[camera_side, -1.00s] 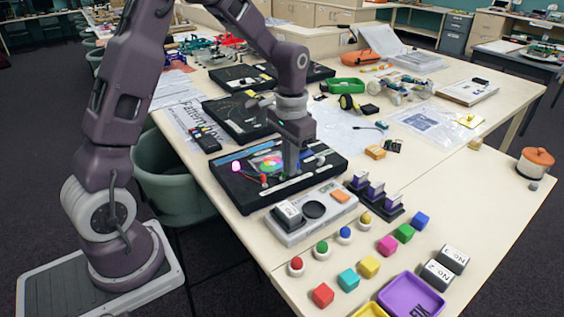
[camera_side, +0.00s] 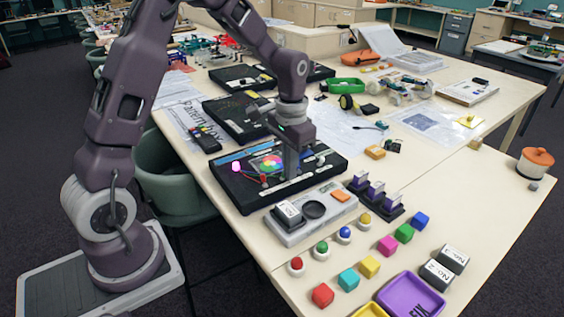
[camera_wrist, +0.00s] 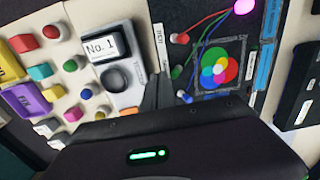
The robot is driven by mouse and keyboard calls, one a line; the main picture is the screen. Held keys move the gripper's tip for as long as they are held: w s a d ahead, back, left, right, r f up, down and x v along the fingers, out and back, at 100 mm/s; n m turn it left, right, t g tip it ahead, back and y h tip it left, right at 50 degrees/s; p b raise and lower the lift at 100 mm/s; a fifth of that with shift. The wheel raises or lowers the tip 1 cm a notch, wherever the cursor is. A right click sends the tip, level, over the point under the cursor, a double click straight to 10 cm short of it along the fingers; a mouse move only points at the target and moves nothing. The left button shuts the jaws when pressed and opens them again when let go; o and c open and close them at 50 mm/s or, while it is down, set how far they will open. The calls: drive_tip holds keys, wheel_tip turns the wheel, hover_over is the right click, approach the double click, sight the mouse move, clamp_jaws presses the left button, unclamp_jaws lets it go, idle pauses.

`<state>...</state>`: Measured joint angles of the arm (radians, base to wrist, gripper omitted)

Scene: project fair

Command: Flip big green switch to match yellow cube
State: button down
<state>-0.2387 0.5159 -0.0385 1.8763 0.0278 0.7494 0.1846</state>
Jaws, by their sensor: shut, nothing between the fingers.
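The yellow cube (camera_side: 369,267) lies on the table among other coloured cubes in the side view. A black board (camera_side: 248,190) carries a red, green and blue circle pattern (camera_wrist: 220,68) and a lamp (camera_side: 236,166) that glows magenta. In the wrist view, a red switch (camera_wrist: 182,38), the green switch (camera_wrist: 176,72) and a blue switch (camera_wrist: 185,97) stand in a row beside the pattern. My gripper (camera_wrist: 160,80) is shut and empty, with its fingertips low over the board close to the green switch. I cannot tell whether they touch it. In the side view my gripper (camera_side: 290,174) hides the green switch.
A grey scale-like box (camera_side: 310,213) with a "No. 1" block (camera_side: 288,213) stands just beside the board. Several ball-topped pieces, coloured cubes and a purple tray (camera_side: 411,296) lie on the near table. Other black boards (camera_side: 238,117) stand behind.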

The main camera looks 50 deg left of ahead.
drive_tip(key=shift+f, duration=1.3)
drive_tip(key=shift+a, duration=0.85)
drive_tip(key=shift+d+r, duration=0.2)
drive_tip(key=shift+r, duration=1.55)
drive_tip(key=shift+d+r, duration=0.15)
drive_tip(key=shift+r, duration=1.65)
drive_tip(key=s+d+r+t, duration=0.3)
drive_tip(key=s+d+r, duration=0.3)
drive_tip(key=s+r, duration=0.4)
drive_tip(key=s+d+r+t, duration=0.1)
drive_tip(key=s+d+t, duration=0.1)
drive_tip(key=s, duration=1.1)
drive_tip(key=shift+d+t, duration=0.3)
drive_tip(key=shift+d, duration=0.2)
